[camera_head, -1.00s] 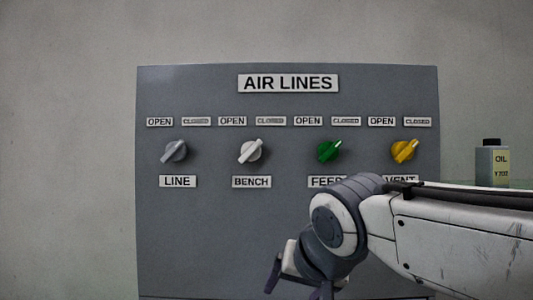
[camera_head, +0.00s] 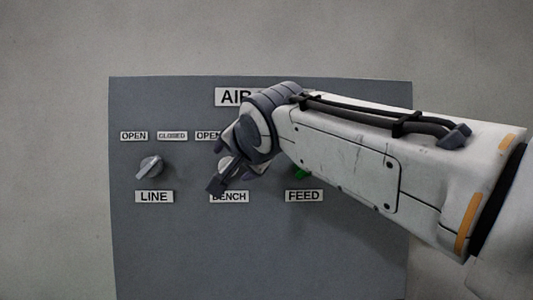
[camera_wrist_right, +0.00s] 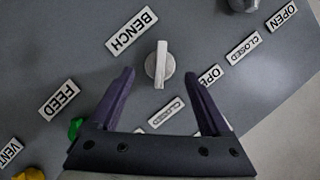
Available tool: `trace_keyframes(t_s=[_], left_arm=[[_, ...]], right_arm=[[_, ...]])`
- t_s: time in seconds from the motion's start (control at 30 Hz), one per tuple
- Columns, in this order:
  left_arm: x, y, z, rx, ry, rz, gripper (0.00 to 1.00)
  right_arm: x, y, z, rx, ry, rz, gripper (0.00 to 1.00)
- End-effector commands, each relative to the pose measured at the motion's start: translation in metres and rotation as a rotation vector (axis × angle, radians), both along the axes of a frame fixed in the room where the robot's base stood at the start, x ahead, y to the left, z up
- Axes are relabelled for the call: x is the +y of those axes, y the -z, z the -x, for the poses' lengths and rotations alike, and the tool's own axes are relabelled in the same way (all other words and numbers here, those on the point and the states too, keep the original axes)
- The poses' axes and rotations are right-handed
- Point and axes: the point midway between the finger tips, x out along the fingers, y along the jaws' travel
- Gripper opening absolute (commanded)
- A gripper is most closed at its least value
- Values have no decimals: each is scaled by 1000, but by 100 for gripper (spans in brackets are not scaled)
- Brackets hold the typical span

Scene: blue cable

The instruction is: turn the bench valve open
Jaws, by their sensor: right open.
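The bench valve is a light grey knob with a raised bar handle. In the head view the bench valve (camera_head: 225,163) is mostly hidden behind my right gripper (camera_head: 232,181). In the wrist view my right gripper (camera_wrist_right: 159,76) is open, with one finger on each side of the knob and gaps on both sides. I cannot tell how deep the fingers reach. My left gripper is out of view.
The grey panel (camera_head: 200,250) also carries the grey LINE knob (camera_head: 151,167) to the left and the green FEED knob (camera_head: 301,173) to the right, partly hidden by my arm. The yellow VENT knob shows in the wrist view (camera_wrist_right: 30,174). The panel below the labels is bare.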

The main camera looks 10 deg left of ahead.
Motion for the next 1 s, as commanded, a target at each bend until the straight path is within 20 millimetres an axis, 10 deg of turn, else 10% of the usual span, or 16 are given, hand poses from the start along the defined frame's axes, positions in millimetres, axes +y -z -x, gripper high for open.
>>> trace_keyframes(t_s=[0.5, 0.73, 1.0], left_arm=[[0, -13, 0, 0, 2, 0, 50], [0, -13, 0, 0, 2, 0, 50], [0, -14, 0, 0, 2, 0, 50]], right_arm=[[13, 7, -20, 0, 0, 0, 81], [13, 7, -20, -1, 0, 1, 1], [13, 6, -20, -6, 0, 22, 0]])
